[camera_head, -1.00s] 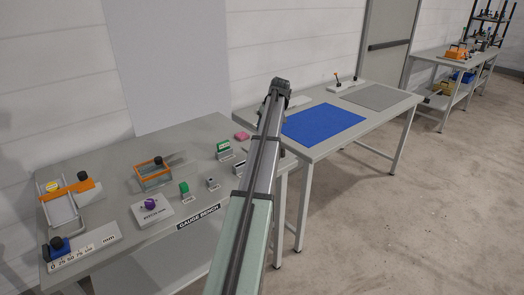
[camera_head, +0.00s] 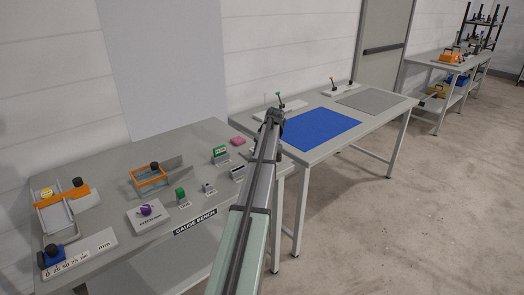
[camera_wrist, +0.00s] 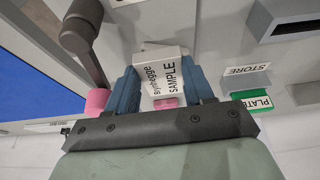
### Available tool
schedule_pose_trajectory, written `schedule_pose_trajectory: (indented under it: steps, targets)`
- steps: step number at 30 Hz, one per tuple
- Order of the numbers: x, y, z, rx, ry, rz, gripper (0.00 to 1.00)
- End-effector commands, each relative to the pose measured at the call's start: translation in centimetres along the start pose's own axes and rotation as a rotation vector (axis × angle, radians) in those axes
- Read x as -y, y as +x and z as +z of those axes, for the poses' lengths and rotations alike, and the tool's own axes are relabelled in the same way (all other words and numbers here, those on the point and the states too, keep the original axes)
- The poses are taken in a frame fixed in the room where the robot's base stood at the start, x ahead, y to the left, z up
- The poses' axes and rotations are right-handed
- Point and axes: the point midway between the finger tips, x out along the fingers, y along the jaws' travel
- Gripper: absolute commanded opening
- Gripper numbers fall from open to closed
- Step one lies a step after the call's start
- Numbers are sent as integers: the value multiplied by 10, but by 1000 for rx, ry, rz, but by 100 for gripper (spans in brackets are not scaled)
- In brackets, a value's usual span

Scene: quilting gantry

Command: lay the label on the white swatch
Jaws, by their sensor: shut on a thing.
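My gripper (camera_wrist: 161,72) shows in the wrist view with two blue fingers. It is shut on a white label (camera_wrist: 163,72) printed with black text that includes "SAMPLE". A small pink patch shows between the fingers below the label; I cannot tell what it belongs to. In the head view the end of my arm (camera_head: 272,118) is over the gap between the gauge bench and the second table, and the label is hidden there. I cannot pick out the white swatch in either view.
The gauge bench (camera_head: 120,160) holds several small tools and a pink block (camera_head: 238,141). Signs reading STORE (camera_wrist: 247,70) and PLATE (camera_wrist: 258,103) are at the right.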

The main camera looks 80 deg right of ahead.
Motion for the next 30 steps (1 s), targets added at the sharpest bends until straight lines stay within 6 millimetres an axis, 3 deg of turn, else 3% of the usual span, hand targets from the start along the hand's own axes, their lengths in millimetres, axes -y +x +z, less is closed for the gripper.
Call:
schedule_pose_trajectory:
  steps: [12,13,15,25,30]
  targets:
    - [0,4,2,-1,0,1,23]
    - [0,4,1,-1,0,1,55]
    - [0,3,1,-1,0,1,62]
    - [0,1,0,-1,0,1,63]
    - [0,-18,0,-2,0,2,63]
